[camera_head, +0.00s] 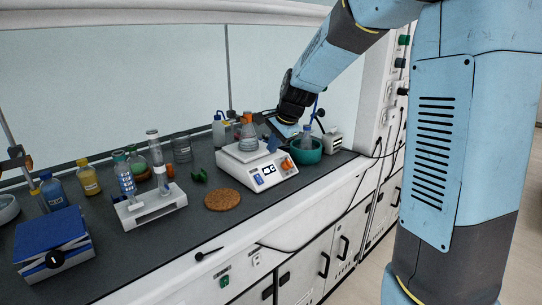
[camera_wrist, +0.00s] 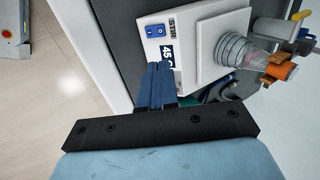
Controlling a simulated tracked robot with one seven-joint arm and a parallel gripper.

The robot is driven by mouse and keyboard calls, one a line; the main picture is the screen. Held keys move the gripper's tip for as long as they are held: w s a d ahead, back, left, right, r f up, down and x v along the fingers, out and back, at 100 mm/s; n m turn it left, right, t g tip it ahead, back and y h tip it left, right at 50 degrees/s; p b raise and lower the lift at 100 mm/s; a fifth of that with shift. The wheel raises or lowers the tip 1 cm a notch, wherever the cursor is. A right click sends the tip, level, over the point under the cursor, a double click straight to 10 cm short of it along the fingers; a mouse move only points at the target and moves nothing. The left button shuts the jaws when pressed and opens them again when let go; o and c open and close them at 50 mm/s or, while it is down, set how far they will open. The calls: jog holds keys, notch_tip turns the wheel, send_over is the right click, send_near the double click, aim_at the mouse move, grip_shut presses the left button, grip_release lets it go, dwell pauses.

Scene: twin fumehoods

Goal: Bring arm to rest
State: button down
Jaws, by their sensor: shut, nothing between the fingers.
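My arm reaches from the right of the head view into the fumehood. My gripper (camera_head: 272,142) is low over the right part of the white hotplate device, beside the flask; I cannot tell whether it touches anything. In the wrist view the blue fingers of my gripper (camera_wrist: 160,66) lie together, with nothing between them, and point at the front panel of the device. The white device (camera_head: 268,178) has a small display and an orange knob. A conical flask (camera_head: 248,138) with orange at its neck stands on its plate; the wrist view also shows the flask (camera_wrist: 236,48).
A teal bowl (camera_head: 304,155) holding a bottle stands right of the device. The hood's front edge (camera_head: 200,262) runs along the near side.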

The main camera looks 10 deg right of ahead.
jog(key=shift+r, duration=0.35)
jog(key=shift+s, duration=0.1)
jog(key=s+d+r+n+h, duration=0.1)
jog(key=s+d+r+n, duration=0.1)
jog(key=s, duration=0.8)
jog(key=s+d+r+n+h, duration=0.1)
jog(key=s+d+n, duration=0.4)
jog(key=s, duration=0.6)
jog(key=s+d+r+n+t+h, duration=0.1)
jog(key=s+d+r+n, duration=0.3)
jog(key=s, duration=0.7)
jog(key=shift+d, duration=0.2)
